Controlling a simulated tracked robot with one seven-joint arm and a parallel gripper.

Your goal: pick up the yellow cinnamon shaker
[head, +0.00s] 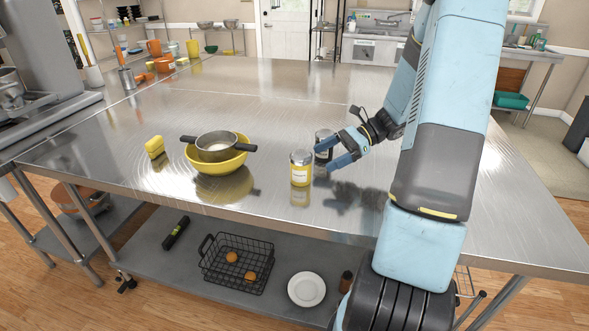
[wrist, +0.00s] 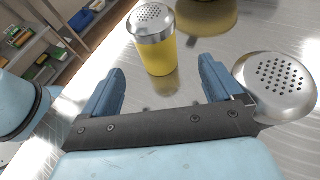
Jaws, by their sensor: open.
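The yellow cinnamon shaker (head: 300,170) stands upright on the steel table, with a silver perforated lid. In the wrist view the yellow shaker (wrist: 157,45) is ahead of the fingers, roughly in line with the gap between them and not touched. My gripper (head: 322,158) is open and empty, just right of the yellow shaker. In the wrist view both blue fingers of my gripper (wrist: 160,88) are spread apart. A dark second shaker (head: 323,144) stands behind my gripper, partly hidden by it. Its perforated lid (wrist: 277,85) is close beside the right finger in the wrist view.
A yellow bowl (head: 218,167) holding a dark-handled pan (head: 217,143) stands left of the yellow shaker. A yellow sponge-like block (head: 154,147) lies farther left. A wire basket (head: 237,264) and white plate (head: 307,289) are on the lower shelf. The table's centre back is clear.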

